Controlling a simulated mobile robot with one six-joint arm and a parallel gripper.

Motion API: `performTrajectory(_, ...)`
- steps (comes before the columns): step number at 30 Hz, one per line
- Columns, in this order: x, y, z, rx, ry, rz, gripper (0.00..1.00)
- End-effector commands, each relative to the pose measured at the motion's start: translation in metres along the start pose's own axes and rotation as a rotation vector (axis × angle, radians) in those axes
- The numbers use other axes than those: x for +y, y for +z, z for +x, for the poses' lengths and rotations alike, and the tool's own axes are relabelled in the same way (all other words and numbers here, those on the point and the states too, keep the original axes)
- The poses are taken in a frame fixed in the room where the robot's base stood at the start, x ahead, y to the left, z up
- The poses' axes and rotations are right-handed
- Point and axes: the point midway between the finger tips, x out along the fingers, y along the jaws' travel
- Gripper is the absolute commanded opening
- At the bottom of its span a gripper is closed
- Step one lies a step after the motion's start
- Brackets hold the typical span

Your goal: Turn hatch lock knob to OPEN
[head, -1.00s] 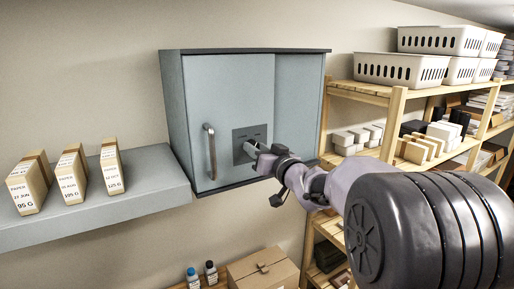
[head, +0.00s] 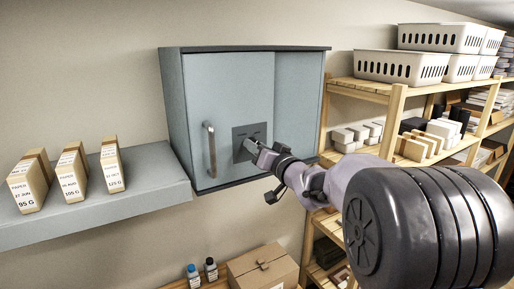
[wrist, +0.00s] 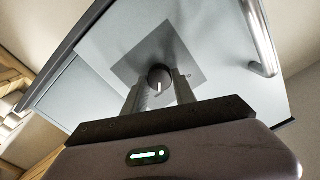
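The hatch lock knob (wrist: 160,80) is dark and round with a white pointer line. It sits on a grey square plate on the door of a pale blue-grey cabinet (head: 228,100). In the wrist view the two fingers of my gripper (wrist: 161,84) lie on either side of the knob and appear to press on it. The pointer line runs toward the bottom of that view. In the head view my gripper (head: 250,147) reaches the plate (head: 240,133) from the right and hides the knob. Markings on the plate are too small to read.
A vertical bar handle (head: 211,150) stands on the door left of the plate. A grey shelf (head: 155,178) with paper packs (head: 73,173) is at the left. Wooden shelving (head: 400,92) with white baskets is at the right. A cardboard box (head: 262,268) is below.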

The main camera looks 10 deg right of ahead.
Motion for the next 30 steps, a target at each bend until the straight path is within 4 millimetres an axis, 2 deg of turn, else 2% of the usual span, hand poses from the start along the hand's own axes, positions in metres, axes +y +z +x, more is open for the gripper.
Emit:
performTrajectory(1, 0.001, 0.002, 0.0, -0.002, 0.001, 0.001, 0.42)
performTrajectory(3, 0.001, 0.001, 0.0, -0.002, 0.001, 0.001, 0.54)
performTrajectory(12, 0.0, 0.0, -0.001, 0.0, 0.0, 0.0, 0.54)
performTrajectory(15, 0.001, 0.001, -0.009, 0.001, 0.001, -0.001, 0.54)
performTrajectory(17, 0.002, 0.001, -0.021, 0.002, 0.002, -0.001, 0.54)
performTrajectory(24, 0.002, 0.002, -0.1, 0.003, 0.003, -0.003, 0.54)
performTrajectory(30, 0.001, 0.001, -0.153, 0.002, 0.003, -0.001, 0.54)
